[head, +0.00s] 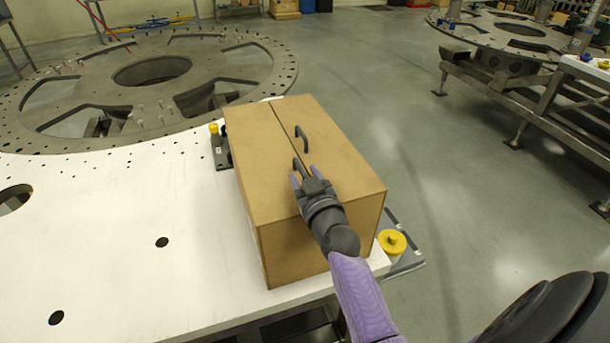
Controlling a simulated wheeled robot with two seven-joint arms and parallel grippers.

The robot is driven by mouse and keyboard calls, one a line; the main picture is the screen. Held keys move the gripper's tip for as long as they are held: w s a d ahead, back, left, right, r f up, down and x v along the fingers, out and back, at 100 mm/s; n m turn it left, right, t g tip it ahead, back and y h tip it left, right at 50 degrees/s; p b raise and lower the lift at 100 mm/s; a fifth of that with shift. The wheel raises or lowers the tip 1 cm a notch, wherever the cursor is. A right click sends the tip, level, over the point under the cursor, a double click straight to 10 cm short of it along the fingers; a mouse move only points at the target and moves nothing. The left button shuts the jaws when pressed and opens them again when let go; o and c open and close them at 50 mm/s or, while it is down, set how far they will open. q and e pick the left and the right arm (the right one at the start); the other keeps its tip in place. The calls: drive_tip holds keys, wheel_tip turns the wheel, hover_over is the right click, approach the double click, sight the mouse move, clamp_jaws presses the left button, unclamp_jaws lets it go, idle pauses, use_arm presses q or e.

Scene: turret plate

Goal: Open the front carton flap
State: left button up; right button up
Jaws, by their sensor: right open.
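A brown cardboard carton (345,160) stands on the corner of the white table. Its top has two flaps, both lying flat and shut, with a seam between them. My left gripper is out of view.
The white table (100,230) is mostly clear left of the carton. A large round metal turret plate (235,65) lies behind it. A yellow knob (392,241) sits on a grey bracket right of the carton. Open floor lies to the right.

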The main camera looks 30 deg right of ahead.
drive_tip(key=shift+w+d, duration=0.1)
clamp_jaws()
idle(1.4)
